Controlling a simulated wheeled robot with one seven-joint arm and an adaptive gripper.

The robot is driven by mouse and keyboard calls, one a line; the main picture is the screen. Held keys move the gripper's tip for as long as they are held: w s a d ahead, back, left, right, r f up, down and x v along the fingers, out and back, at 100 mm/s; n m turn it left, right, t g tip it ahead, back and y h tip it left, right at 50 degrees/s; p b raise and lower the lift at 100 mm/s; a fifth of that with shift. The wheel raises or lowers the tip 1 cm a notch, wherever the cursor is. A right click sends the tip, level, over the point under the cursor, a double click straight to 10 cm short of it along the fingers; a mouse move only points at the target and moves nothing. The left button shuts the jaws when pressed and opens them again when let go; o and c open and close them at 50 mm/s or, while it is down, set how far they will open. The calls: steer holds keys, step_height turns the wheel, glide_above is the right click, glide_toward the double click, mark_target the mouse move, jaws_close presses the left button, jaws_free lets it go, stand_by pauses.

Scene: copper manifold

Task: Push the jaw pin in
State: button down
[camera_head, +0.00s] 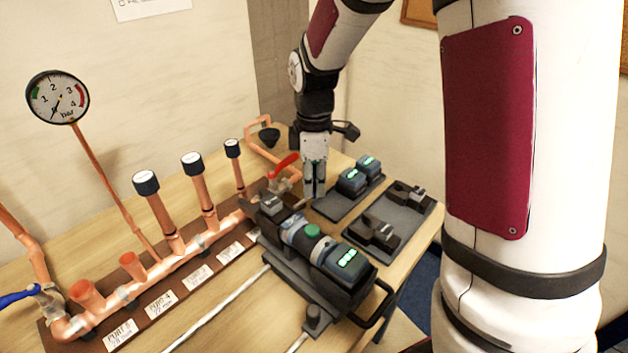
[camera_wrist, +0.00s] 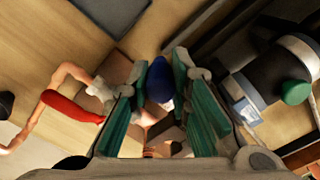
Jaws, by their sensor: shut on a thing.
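My gripper (camera_head: 315,193) points down at the table, just behind and right of the front end of the press tool (camera_head: 296,232). In the wrist view its two teal-padded fingers are shut on a dark blue rounded piece (camera_wrist: 160,83), which looks like the head of the jaw pin. The pin's shaft is hidden, and I cannot tell whether its tip is in a hole. The black press tool, with a green button and a lit green display, lies on a dark stand. Its green button (camera_wrist: 295,92) shows at the right of the wrist view.
The copper manifold (camera_head: 195,250) with capped upright pipes and a pressure gauge (camera_head: 58,97) runs along the left. A red valve lever (camera_head: 284,166) is close to my gripper. Trays with batteries (camera_head: 353,181) and dark jaw parts (camera_head: 374,233) lie to the right.

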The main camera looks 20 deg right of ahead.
steer(key=shift+s+a+p, duration=0.25)
steer(key=shift+s+a, duration=0.1)
steer(key=shift+a, duration=0.25)
steer(key=shift+s+a+p, duration=0.2)
steer(key=shift+s+a, duration=0.1)
steer(key=shift+a, duration=0.3)
steer(key=c, duration=1.5)
jaws_free()
steer(key=shift+o, duration=0.2)
steer(key=shift+w, duration=0.1)
step_height(320, 180, up, 12)
